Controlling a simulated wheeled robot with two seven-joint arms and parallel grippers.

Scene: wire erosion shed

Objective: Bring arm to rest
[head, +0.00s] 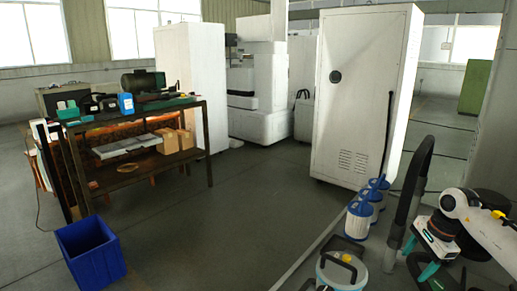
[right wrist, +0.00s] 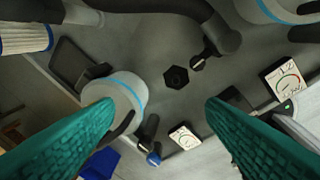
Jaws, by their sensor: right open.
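My right gripper (head: 419,258) is at the lower right of the head view, pointing down, with its teal fingers apart. In the right wrist view the two ridged teal fingers (right wrist: 160,108) are wide apart with nothing between them. Below them is a grey surface with a black hexagonal knob (right wrist: 176,77), a dial gauge (right wrist: 184,136) and a second gauge (right wrist: 285,80). I cannot tell how far the fingers are above it. My left arm and gripper do not show.
A thick black hose (head: 416,190) rises beside my right gripper. A white canister with a blue band (head: 341,272) and several blue-and-white filter cartridges (head: 359,217) stand left of it. A blue crate (head: 92,250), workbench (head: 150,174) and white cabinet (head: 362,100) stand around open floor.

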